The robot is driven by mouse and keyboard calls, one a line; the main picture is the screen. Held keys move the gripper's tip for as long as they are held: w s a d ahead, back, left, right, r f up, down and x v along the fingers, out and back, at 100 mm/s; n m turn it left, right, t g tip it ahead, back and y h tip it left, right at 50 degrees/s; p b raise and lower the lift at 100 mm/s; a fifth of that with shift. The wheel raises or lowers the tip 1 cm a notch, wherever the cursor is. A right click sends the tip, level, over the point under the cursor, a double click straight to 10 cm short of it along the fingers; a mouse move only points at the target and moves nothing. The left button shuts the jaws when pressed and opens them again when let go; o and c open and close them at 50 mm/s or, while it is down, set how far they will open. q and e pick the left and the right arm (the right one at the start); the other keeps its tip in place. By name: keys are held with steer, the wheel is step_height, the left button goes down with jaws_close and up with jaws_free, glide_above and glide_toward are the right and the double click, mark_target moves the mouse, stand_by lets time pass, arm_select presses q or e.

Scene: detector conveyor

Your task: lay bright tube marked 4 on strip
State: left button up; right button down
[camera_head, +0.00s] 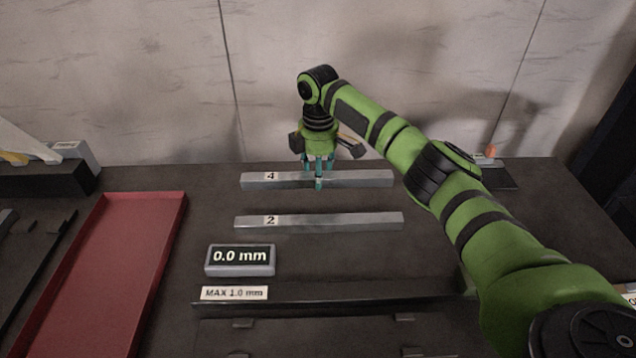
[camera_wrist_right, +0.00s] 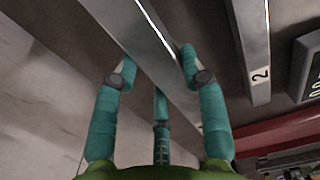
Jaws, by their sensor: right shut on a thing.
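The bright metal tube marked 4 (camera_head: 360,178) lies crosswise at the back of the dark table. In the right wrist view the tube (camera_wrist_right: 138,47) runs between the fingers (camera_wrist_right: 155,85). I cannot tell whether the tube is clear of the table. A dark raised strip (camera_head: 350,296) with a "MAX 1.0 mm" label (camera_head: 235,293) lies at the front. My left gripper is not in view.
A similar tube marked 2 (camera_head: 350,220) lies between tube 4 and the strip; the wrist view shows it too (camera_wrist_right: 250,35). A display (camera_head: 240,260) reads 0.0 mm. A red tray (camera_head: 112,250) is at left. A wall stands behind the table.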

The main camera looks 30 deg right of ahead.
mark_target(318, 194)
steer(key=shift+w+d+f, duration=0.2)
steer(key=shift+w+f, duration=0.15)
steer(key=shift+w, duration=0.15)
steer(key=shift+f+p, duration=0.3)
steer(key=shift+f, duration=1.6)
steer(key=c, duration=0.7)
jaws_free()
steer(key=shift+s+f, duration=0.1)
steer(key=shift+f, duration=0.05)
step_height(318, 194, up, 12)
steer(key=b, duration=0.1)
